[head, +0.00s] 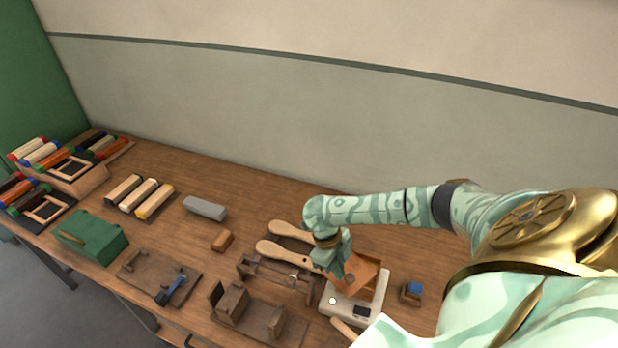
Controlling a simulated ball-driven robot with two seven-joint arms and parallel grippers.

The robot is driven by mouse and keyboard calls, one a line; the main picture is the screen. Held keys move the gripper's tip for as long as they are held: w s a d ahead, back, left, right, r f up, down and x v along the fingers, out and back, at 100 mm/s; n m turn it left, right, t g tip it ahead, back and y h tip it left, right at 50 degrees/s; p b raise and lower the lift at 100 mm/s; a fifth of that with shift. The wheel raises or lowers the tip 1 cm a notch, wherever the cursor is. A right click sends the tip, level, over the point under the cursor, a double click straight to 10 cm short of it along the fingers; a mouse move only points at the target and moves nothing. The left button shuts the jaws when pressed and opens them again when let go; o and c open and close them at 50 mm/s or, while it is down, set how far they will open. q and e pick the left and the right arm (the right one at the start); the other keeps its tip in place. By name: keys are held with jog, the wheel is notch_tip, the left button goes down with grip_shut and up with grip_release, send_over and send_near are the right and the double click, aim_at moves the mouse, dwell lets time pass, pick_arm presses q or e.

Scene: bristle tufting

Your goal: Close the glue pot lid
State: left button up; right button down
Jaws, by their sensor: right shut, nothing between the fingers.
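I cannot clearly make out a glue pot or its lid in the head view. My right arm reaches in from the right, and my right gripper (346,280) points down over the white scale-like box (340,306) near the front right of the bench. The gripper is shut and empty. It is in front of an open orange-brown tray (372,279) on that box and hides part of it. I cannot tell whether it touches the tray. A small brown block with a blue top (412,290) stands to the right. My left gripper is not in view.
Two wooden paddles (284,252) and a wooden frame (272,274) lie left of the gripper. A wooden fixture (256,316) is at the front. A green box (90,238) and coloured bundles (40,153) are far left. The bench's back middle is fairly clear.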

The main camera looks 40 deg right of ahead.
aim_at(362, 284)
jog(key=shift+s+d+r+p, duration=0.1)
jog(key=shift+s+d+p, duration=0.5)
jog(key=shift+s+d, duration=0.35)
jog(key=shift+s+d+p, duration=0.45)
jog(key=shift+s+d, duration=0.4)
jog(key=shift+d, duration=0.15)
